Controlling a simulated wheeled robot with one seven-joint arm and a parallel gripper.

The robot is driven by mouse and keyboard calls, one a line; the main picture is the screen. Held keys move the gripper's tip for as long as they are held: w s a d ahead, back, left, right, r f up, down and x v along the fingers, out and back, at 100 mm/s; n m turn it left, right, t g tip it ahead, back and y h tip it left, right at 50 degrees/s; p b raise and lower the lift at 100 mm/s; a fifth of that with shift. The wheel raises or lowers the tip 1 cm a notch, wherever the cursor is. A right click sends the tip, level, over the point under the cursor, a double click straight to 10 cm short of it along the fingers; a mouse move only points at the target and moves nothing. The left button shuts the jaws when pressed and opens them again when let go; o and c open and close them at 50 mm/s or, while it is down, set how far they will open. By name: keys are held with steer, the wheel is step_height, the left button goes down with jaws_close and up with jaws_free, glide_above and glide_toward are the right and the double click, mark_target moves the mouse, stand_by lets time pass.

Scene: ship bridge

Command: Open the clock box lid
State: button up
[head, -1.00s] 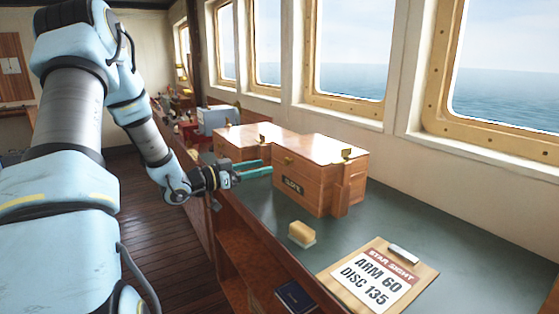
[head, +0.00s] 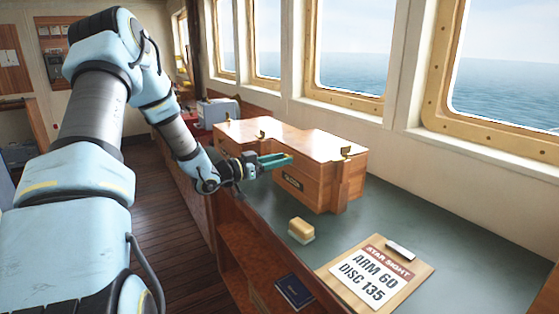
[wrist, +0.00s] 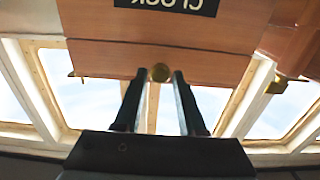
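The clock box (head: 325,185) is a brown wooden box on the green-topped counter, its lid (head: 325,145) closed. In the wrist view, which is upside down, its front (wrist: 100,25) carries a dark CLOCK label (wrist: 165,5). A round brass knob (wrist: 161,72) is on the lid's front, above the label. My gripper (head: 289,159) is at the front of this box; its two fingers (wrist: 161,78) are apart, one on each side of the knob. I cannot tell whether they touch it. The fingers hide the knob in the head view.
A second wooden box (head: 232,131) stands close on the left. A blue book (head: 294,291) is on the shelf below. Windows line the wall behind.

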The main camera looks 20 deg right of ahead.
jaws_close()
stand_by(1.0)
